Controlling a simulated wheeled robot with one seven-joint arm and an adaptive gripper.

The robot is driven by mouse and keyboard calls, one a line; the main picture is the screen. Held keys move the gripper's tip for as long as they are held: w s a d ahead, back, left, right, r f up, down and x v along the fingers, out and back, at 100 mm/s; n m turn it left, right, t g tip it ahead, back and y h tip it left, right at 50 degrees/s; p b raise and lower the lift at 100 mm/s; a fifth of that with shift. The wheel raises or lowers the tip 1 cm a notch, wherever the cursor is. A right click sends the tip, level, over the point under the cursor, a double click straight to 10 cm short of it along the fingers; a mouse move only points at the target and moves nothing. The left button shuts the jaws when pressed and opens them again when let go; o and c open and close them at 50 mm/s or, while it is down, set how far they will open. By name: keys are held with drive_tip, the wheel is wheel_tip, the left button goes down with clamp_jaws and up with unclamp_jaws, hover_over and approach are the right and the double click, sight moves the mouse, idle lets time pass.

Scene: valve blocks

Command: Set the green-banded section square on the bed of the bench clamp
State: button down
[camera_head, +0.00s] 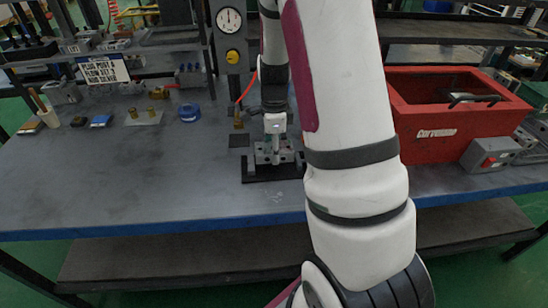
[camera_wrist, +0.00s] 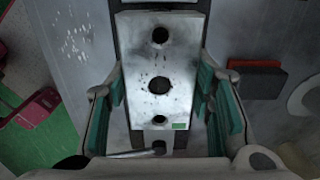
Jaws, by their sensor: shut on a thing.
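The green-banded section is a scuffed grey block with three dark holes in a row and a small green patch; it fills the middle of the wrist view (camera_wrist: 158,58). My gripper (camera_wrist: 160,90) has its green-padded fingers on both long sides of it, shut on it. In the head view my gripper (camera_head: 275,125) points down at the bench clamp, whose black base (camera_head: 272,173) stands near the bench's front edge. Grey metal of section and clamp merges there. In the wrist view dark clamp parts and a metal handle (camera_wrist: 132,154) show around the section. I cannot tell whether the section touches the bed.
A red open box (camera_head: 430,132) stands right of my arm, with a grey box with a red button (camera_head: 489,158) beside it. A blue ring (camera_head: 188,112) and brass fittings (camera_head: 158,93) lie at the back left. The front left of the bench (camera_head: 110,185) is clear.

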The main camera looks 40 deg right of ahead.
drive_tip(key=shift+f, duration=1.7)
drive_tip(key=shift+f, duration=0.15)
drive_tip(key=c, duration=0.8)
unclamp_jaws()
drive_tip(key=shift+o, duration=0.2)
